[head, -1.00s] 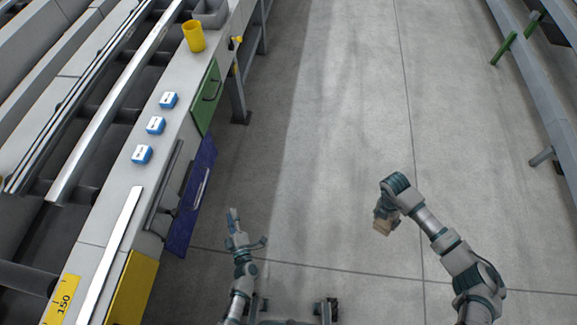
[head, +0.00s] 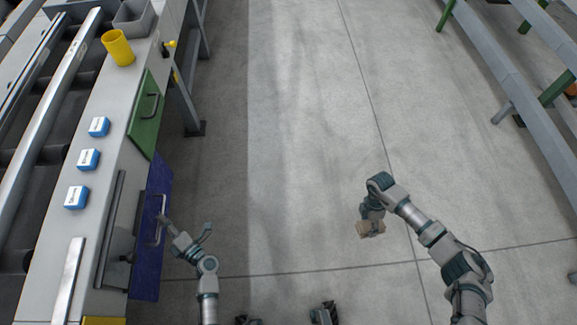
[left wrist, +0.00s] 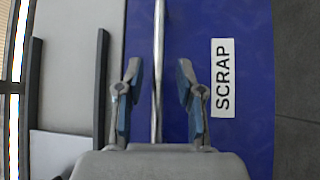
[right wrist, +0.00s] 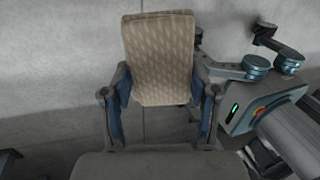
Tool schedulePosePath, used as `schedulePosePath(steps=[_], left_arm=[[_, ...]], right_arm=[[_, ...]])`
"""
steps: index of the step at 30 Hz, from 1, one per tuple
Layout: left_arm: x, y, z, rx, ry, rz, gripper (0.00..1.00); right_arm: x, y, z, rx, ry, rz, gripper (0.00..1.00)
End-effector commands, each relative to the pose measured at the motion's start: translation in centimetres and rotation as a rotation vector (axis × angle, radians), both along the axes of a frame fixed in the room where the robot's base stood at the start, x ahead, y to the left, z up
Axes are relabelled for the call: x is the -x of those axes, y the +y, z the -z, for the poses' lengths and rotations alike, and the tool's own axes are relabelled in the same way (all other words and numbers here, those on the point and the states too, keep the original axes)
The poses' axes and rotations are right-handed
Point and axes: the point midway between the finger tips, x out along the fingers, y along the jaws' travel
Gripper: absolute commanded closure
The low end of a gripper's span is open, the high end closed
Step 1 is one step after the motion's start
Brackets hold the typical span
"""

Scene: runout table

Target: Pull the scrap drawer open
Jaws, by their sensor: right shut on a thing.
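The scrap drawer has a blue front (head: 145,265) on the side of the left table; its white SCRAP label (left wrist: 223,78) shows in the left wrist view. Its metal bar handle (left wrist: 158,60) runs up and down that view, between the fingers of my left gripper (left wrist: 158,98). These fingers are open, one on each side of the bar with gaps. In the head view my left gripper (head: 186,228) is at the blue front. My right gripper (right wrist: 160,105) is shut on a tan patterned block (right wrist: 158,55), held over the floor, away from the drawer.
A green drawer front (head: 146,115) with its own handle is farther along the table. Several blue-and-white boxes, a yellow cup (head: 118,48) and a grey bin (head: 134,18) stand on top. Open floor (head: 300,130) lies right of the table, with a metal rack (head: 510,75) at far right.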

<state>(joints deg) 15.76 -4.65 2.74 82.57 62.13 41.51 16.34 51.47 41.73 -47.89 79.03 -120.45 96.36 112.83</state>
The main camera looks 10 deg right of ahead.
Motion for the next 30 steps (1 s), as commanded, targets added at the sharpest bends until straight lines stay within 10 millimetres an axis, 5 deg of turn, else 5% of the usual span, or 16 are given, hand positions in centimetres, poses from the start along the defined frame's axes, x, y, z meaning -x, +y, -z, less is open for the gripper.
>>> schedulePosePath(steps=[14,18,30], left_arm=[[-1.38,1.17,-0.26,-0.001,0.001,0.0,0.63],[-1.37,1.16,-0.25,-0.001,0.001,0.0,0.98],[-1.33,1.25,-0.14,-0.001,0.004,0.0,1.0]], right_arm=[[0.21,-0.03,0.65,-0.001,0.006,-0.001,0.73],[0.21,-0.03,0.65,0.0,0.006,-0.001,0.73],[0.17,-0.04,0.6,0.0,0.006,-0.001,0.73]])
